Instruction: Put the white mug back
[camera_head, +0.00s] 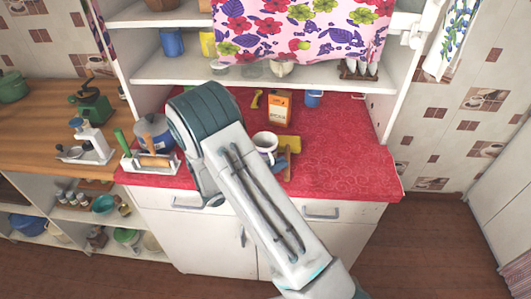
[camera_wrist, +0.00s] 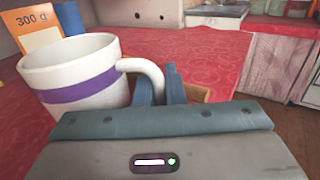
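The white mug (camera_head: 265,142) has a purple band and is upright or nearly so above the red counter top, right of my arm in the head view. In the wrist view the mug (camera_wrist: 75,75) fills the left side, with its handle reaching right to my gripper (camera_wrist: 159,88). The two blue-grey fingers stand close together with the handle between them, and they look shut on it. I cannot tell whether the mug's base touches the counter.
An orange and white box (camera_head: 279,108) stands behind the mug. A yellow board (camera_head: 289,143) and a wooden utensil lie beside it. Shelves (camera_head: 180,72) with a floral cloth hang above. The counter's right side (camera_head: 350,165) is clear.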

